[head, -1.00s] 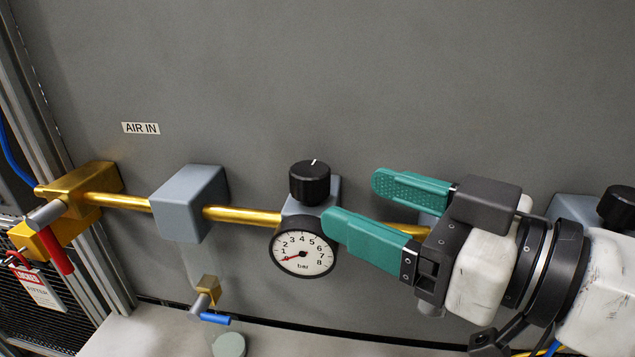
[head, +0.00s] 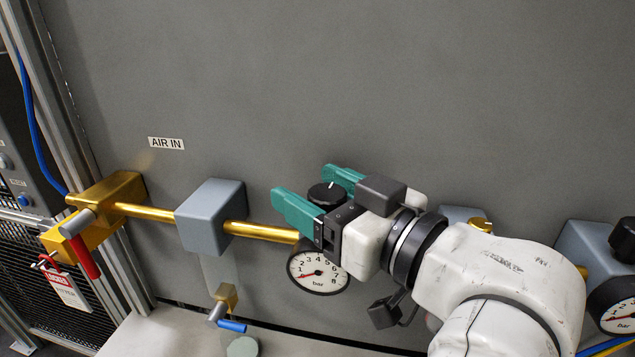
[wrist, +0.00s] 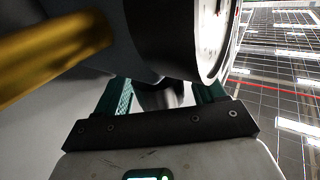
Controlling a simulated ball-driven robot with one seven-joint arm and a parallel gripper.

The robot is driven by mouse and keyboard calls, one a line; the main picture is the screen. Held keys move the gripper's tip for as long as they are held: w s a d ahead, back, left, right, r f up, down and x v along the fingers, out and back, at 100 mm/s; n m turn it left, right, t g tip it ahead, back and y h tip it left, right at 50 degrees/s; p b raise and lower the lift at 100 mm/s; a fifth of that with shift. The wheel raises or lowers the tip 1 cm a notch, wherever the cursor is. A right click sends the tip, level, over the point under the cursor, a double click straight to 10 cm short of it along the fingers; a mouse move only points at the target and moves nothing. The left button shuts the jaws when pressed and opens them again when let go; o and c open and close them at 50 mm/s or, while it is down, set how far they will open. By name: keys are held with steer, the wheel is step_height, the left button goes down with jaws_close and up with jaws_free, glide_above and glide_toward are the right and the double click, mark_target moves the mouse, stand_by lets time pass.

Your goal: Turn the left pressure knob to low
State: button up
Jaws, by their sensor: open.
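The left pressure knob (head: 327,194) is black and round with a white mark on top, above a round white gauge (head: 319,271) marked in bar. The gauge's red needle points to the lower left, near 1. My gripper (head: 303,193) is open, with one teal finger on each side of the knob. From this view I cannot tell whether the fingers touch it.
A brass pipe (head: 262,231) runs left to a grey block (head: 211,216) and a brass valve (head: 100,205) with a red handle and a lockout tag. A small blue-handled valve (head: 228,305) hangs below. Another gauge (head: 615,305) and black knob (head: 625,238) stand at the right.

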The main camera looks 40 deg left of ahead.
steer(key=shift+a, duration=0.1)
steer(key=c, duration=1)
steer(key=shift+f+n+g+b, duration=0.2)
steer(key=shift+n+g+b, duration=0.25)
steer(key=shift+b, duration=0.3)
steer(key=shift+g, duration=0.35)
steer(key=shift+o, duration=0.2)
steer(key=shift+s+r+n+g+b, duration=0.1)
steer(key=shift+r+n+g+b, duration=0.15)
steer(key=shift+g+b, duration=0.1)
steer(key=o, duration=1)
steer(key=shift+c, duration=0.2)
steer(key=w+d+b, duration=0.1)
steer(key=d+b, duration=0.2)
steer(key=d, duration=0.7)
steer(key=shift+d, duration=0.4)
